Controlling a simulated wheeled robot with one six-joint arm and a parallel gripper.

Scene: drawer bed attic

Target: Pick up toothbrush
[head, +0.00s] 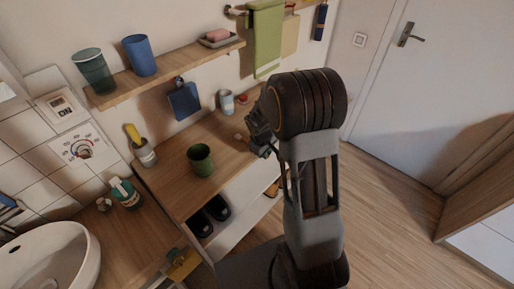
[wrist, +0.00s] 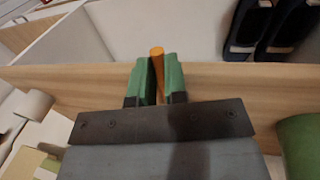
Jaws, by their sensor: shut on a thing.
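The toothbrush (wrist: 157,67) shows in the wrist view only as a short orange rod; most of it is hidden, so its bristle end cannot be made out. My gripper (wrist: 155,80), with green finger pads, is shut on it, one pad on each side. Its rounded orange end sticks out a little past the fingertips. In the head view my gripper (head: 258,128) is over the right part of the wooden counter (head: 178,190), and the toothbrush cannot be made out there.
A green cup (head: 200,159) stands on the counter, left of my gripper. Dark shoes (head: 210,215) are in the open compartment below. A wall shelf (head: 165,75) holds cups and a soap dish. Open floor (head: 385,215) lies at right.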

